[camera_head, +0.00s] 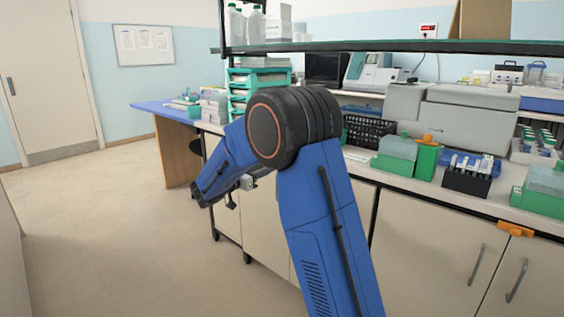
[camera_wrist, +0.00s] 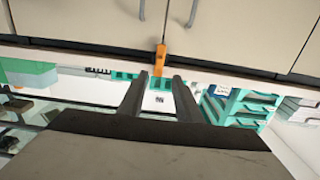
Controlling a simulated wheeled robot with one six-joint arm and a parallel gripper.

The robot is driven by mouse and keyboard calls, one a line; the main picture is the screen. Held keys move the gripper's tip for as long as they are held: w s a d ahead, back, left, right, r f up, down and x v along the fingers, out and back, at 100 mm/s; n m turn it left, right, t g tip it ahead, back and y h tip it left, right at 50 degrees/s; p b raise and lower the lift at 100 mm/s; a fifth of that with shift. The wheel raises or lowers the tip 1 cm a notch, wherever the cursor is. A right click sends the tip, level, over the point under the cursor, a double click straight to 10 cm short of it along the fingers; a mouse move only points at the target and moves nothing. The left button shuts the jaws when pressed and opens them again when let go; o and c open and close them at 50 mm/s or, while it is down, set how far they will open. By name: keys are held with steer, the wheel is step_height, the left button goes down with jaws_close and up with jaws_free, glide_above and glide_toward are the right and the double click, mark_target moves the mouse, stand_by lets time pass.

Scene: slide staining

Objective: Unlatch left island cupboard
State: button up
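In the wrist view, which looks upside down, two beige cupboard doors (camera_wrist: 95,22) with metal handles (camera_wrist: 193,12) meet at a seam. An orange latch (camera_wrist: 160,58) sits at that seam, along the worktop edge. My gripper (camera_wrist: 158,78) is open, with its two dark fingers apart and nothing held between them. The latch shows just beyond the fingertips, lined up with the gap; I cannot tell the exact distance. In the head view my blue arm covers this latch and much of the left cupboard doors (camera_head: 227,218). The gripper's fingers are not clear there.
Another orange latch (camera_head: 515,228) sits above the right-hand cupboard doors (camera_head: 430,245). The worktop holds a black basket (camera_head: 368,131), green-based boxes (camera_head: 397,150) and a black rack (camera_head: 467,180). A shelf (camera_head: 400,46) runs above. The floor (camera_head: 110,230) at left is clear.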

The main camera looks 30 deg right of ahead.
steer(key=x, duration=1)
steer(key=shift+d, duration=0.15)
jaws_close()
